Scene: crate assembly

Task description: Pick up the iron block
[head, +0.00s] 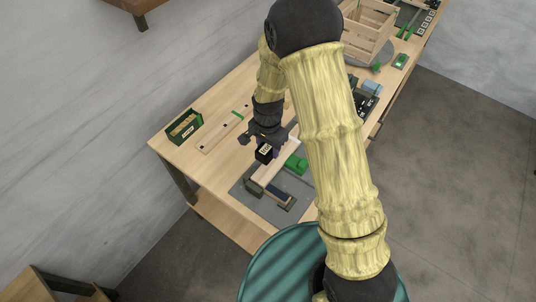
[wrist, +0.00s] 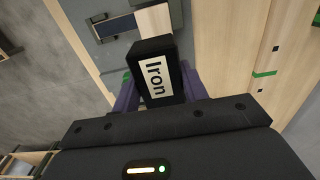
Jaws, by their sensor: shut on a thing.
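The iron block (wrist: 158,72) is black with a white label reading "Iron" in the wrist view. It also shows in the head view (head: 264,152) as a small dark block with a pale label. My gripper (head: 265,142) is shut on it, with a purple finger on each side of the block in the wrist view (wrist: 157,92). The block is over the workbench near the edge of the grey mat (head: 240,186). I cannot tell how far it is above the surface.
A green box (head: 184,126) stands at the bench's left end. A wooden strip with dark dots and a green band (head: 223,129) lies beside it. A green block (head: 296,163) and wooden pieces lie on the mat. A slatted wooden crate (head: 364,30) stands at the far end.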

